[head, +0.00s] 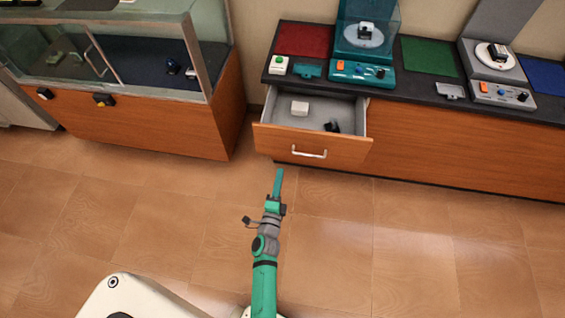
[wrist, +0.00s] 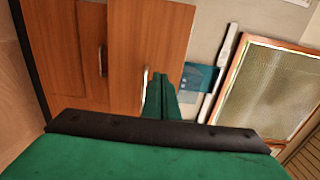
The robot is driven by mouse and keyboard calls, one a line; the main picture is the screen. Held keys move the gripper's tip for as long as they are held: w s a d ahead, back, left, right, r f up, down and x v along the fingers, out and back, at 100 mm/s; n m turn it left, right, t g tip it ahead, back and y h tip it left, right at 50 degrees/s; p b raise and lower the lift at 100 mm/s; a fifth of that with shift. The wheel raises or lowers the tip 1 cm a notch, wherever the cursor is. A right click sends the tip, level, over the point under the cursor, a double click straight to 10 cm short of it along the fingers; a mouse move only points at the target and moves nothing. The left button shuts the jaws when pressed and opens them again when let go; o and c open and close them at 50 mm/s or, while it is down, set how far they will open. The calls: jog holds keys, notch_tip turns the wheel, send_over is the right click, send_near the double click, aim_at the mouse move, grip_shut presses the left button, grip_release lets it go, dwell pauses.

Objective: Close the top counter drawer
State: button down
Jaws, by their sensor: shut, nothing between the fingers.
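The top counter drawer (head: 268,141) is pulled out from the counter in the head view, with its grey interior showing. Its wooden front carries a pale bar handle (head: 309,153). My gripper (head: 279,171) is shut and empty, pointing toward the drawer front from the near side, just below and left of the handle in the picture. In the wrist view, my shut green fingers (wrist: 162,92) appear beside a bar handle on a wooden panel (wrist: 155,35). I cannot tell whether they touch.
The dark counter top (head: 420,85) holds a teal device (head: 362,72), a grey device (head: 497,92) and coloured mats. A glass display case (head: 150,75) on a wooden base stands to the left. The wooden floor (head: 420,240) around my arm is clear.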

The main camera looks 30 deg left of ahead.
aim_at(287, 140)
jog(key=x, duration=1.3)
